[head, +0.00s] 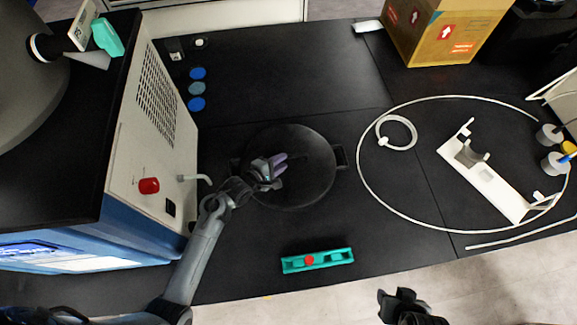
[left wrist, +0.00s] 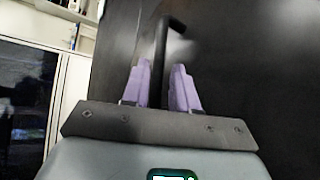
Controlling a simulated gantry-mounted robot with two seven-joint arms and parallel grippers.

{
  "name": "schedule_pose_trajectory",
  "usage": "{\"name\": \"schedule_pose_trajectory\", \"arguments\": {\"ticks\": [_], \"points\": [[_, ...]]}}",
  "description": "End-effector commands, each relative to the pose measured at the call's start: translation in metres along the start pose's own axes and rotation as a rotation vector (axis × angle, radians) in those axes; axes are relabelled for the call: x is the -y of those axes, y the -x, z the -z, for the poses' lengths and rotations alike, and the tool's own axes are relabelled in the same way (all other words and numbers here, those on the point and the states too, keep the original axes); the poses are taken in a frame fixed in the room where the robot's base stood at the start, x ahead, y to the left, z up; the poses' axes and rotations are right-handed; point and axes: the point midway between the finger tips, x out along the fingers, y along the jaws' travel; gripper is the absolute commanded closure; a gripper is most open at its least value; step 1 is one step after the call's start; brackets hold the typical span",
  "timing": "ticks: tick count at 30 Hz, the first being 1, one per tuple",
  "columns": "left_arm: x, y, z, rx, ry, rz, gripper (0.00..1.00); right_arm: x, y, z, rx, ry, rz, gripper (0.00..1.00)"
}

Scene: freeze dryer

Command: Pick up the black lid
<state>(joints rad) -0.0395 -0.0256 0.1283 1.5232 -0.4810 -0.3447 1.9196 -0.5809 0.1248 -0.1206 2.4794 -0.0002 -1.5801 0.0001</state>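The round black lid (head: 308,183) lies flat over the dark bench in the middle of the head view. My left gripper (head: 278,161) is over its middle, with purple fingertips. In the left wrist view the two fingers (left wrist: 160,85) are close together around a thin black bar (left wrist: 164,45), which looks like the lid's handle and fills the gap between them. The lid's dark surface fills the right of that view. I cannot tell whether the lid is raised. My right gripper (head: 399,299) is at the bottom edge of the head view, away from the lid; its fingertips are unclear.
A white and blue machine (head: 125,140) stands close on the left. A green tray with a red piece (head: 320,261) lies in front of the lid. White tubing (head: 362,195) and a white bracket (head: 490,185) lie on the right. A cardboard box (head: 440,35) stands at the back.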

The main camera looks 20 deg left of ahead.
Motion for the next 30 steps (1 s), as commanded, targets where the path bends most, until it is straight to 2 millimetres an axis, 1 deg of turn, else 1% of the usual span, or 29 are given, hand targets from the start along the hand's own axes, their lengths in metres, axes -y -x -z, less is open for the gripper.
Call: {"name": "schedule_pose_trajectory", "arguments": {"ticks": [4, 9, 13, 18, 25, 30], "points": [[0.000, -0.014, -0.001, 0.010, 0.029, -0.010, 0.72, 0.000, -0.004, -0.001, -0.001, 0.000, 0.000, 0.57], [0.000, -0.033, -0.001, 0.009, 0.029, -0.009, 0.72, 0.000, -0.007, -0.002, -0.001, -0.001, 0.000, 0.57], [-0.001, -0.044, -0.001, 0.009, 0.027, -0.010, 0.72, 0.000, -0.009, -0.003, -0.001, -0.002, 0.000, 0.57], [-0.001, -0.051, -0.001, 0.008, 0.026, -0.009, 0.72, 0.001, -0.010, -0.002, -0.002, -0.005, 0.002, 0.57], [-0.001, -0.051, -0.001, 0.007, 0.026, -0.009, 0.72, 0.002, -0.009, -0.002, -0.003, -0.008, 0.005, 0.57], [-0.001, -0.051, -0.001, 0.007, 0.026, -0.008, 0.98, 0.002, -0.009, -0.002, -0.003, -0.008, 0.006, 0.57]]}}
